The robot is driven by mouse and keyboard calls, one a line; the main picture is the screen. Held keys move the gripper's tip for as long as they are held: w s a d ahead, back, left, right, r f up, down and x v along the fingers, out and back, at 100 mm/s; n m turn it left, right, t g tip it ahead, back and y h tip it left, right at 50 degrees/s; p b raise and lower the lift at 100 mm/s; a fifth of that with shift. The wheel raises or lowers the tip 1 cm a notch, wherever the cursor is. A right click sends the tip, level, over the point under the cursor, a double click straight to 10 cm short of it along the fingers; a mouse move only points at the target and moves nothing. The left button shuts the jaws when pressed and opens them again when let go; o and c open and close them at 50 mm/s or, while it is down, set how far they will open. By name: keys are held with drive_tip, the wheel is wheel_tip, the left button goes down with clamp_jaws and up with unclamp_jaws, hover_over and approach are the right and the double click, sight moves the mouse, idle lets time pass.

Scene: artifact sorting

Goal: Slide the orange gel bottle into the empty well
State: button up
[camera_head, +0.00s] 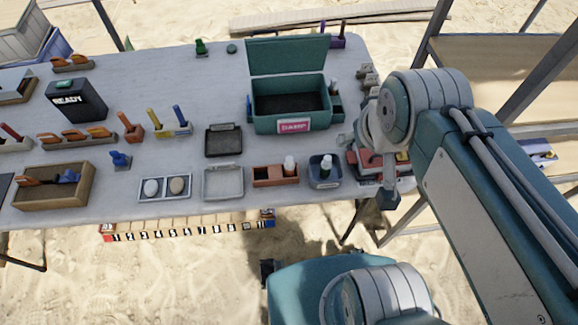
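An orange-brown two-part holder (263,183) sits near the table's front edge, right of centre. A small white-topped bottle (290,164) stands at its right side; its body is too small to tell if it is orange. The holder's left part looks dark and empty. A dark blue square holder (325,183) just to the right has another pale-topped bottle (326,165) standing in it. My gripper (388,198) hangs at the table's right front edge, to the right of both holders and apart from them. Its fingers are dark and small, and their opening does not show.
A teal open box (262,122) with a pink label stands behind the holders. A grey tray (223,184) lies to the left. Reddish items (366,160) sit close beside my arm. A black READY box (77,99) and a wooden tray (86,187) stand farther left.

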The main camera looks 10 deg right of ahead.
drive_tip(key=w+a+f+n+g, duration=0.25)
drive_tip(key=w+a+f, duration=0.35)
drive_tip(key=w, duration=0.4)
drive_tip(key=g, duration=0.3)
hover_over(289, 158)
wheel_tip(289, 158, down, 10)
drive_tip(key=f, duration=0.6)
drive_tip(key=shift+s+a, duration=0.15)
drive_tip(key=shift+a, duration=0.15)
drive_tip(key=f, duration=0.5)
drive_tip(key=shift+w+d, duration=0.2)
drive_tip(key=shift+d, duration=0.1)
clamp_jaws()
